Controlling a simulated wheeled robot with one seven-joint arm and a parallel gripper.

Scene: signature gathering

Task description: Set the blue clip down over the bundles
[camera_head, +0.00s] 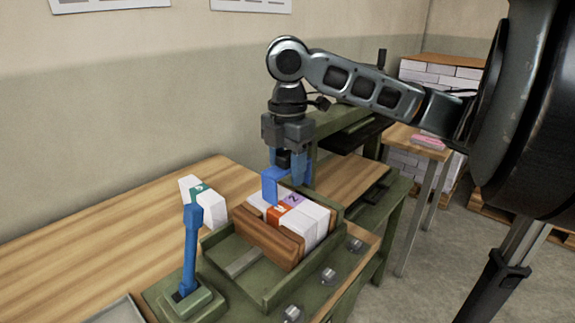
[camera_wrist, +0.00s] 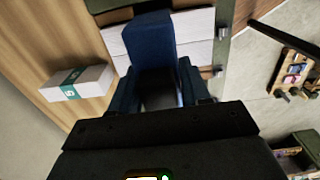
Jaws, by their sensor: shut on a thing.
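My gripper (camera_head: 291,170) is shut on the blue clip (camera_head: 272,184) and points down over the green tray (camera_head: 262,291). The clip also shows in the wrist view (camera_wrist: 150,42), reaching out from between the jaws across the white bundles (camera_wrist: 192,32). In the head view, white paper bundles (camera_head: 318,218) with orange and purple bands stand packed in the tray, beside a brown wooden block (camera_head: 262,238). The clip is just over the bundles' back end; whether it touches them I cannot tell.
A white bundle with a teal band (camera_head: 202,196) lies apart on the wooden table (camera_head: 120,225). A blue lever (camera_head: 191,250) stands upright on a green base left of the tray. Metal knobs (camera_head: 328,275) line the front edge. A green frame (camera_head: 345,122) rises behind my gripper.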

